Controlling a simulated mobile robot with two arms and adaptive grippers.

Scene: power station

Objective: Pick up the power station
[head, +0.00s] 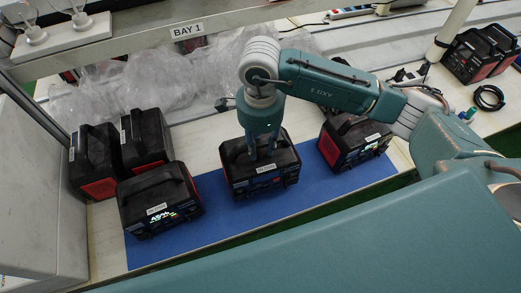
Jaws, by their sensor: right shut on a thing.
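Several black power stations with red sides and top handles stand on the bench in the head view. The middle power station (262,180) stands on the blue mat (215,226). My right gripper (263,152) points down onto its top and is shut on its handle, which the fingers partly hide. Another power station (160,202) stands on the mat to the left, and one more (352,143) to the right, partly behind my right arm. My left gripper is not in view.
Two power stations (146,138) stand close together at the left, beside a grey cabinet (35,200). Crumpled clear plastic wrap (190,85) lies behind, under the BAY 1 shelf edge (135,43). More power stations (478,52) and a coiled black cable (489,97) sit at the far right.

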